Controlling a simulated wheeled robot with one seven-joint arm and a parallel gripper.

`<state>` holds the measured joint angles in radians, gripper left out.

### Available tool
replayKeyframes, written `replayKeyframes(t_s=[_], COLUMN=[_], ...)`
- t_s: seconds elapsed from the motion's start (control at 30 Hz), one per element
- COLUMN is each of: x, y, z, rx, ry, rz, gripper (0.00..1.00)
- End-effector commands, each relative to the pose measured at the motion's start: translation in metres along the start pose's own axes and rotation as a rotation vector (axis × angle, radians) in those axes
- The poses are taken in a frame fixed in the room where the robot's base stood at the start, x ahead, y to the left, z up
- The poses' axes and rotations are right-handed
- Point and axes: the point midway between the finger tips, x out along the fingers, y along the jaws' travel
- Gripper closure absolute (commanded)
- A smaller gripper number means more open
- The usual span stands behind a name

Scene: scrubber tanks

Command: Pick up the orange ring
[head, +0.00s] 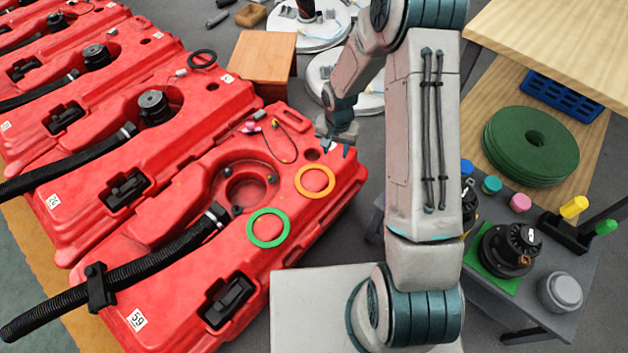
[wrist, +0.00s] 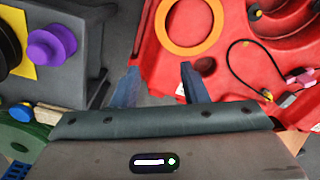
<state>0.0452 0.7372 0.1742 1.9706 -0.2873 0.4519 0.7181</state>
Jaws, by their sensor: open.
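The orange ring (head: 315,181) lies flat on top of the nearest red tank (head: 180,270), near its right end. In the wrist view the orange ring (wrist: 190,48) is at the top, just beyond my fingertips, with its far edge cut off by the frame. My gripper (head: 338,147) is open and empty, above and slightly beyond the ring near the tank's end. In the wrist view my gripper (wrist: 160,76) shows two separated blue-grey fingers with nothing between them. A green ring (head: 268,228) lies on the same tank, to the left of the orange ring.
Beside the orange ring are a round opening (head: 247,187) and a thin black cable with pink connectors (head: 250,128). A black hose (head: 150,268) crosses the tank. A grey side table (head: 545,285) with parts stands right; a wooden box (head: 262,62) stands behind.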

Motion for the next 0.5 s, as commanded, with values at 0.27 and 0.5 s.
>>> replayKeyframes(t_s=[0.27, 0.5], x=[0.042, 0.088], y=[0.000, 0.000], z=[-0.001, 0.000], rx=[0.018, 0.019], ry=[-0.011, -0.011], rz=[-0.003, -0.003], gripper=[0.60, 0.60])
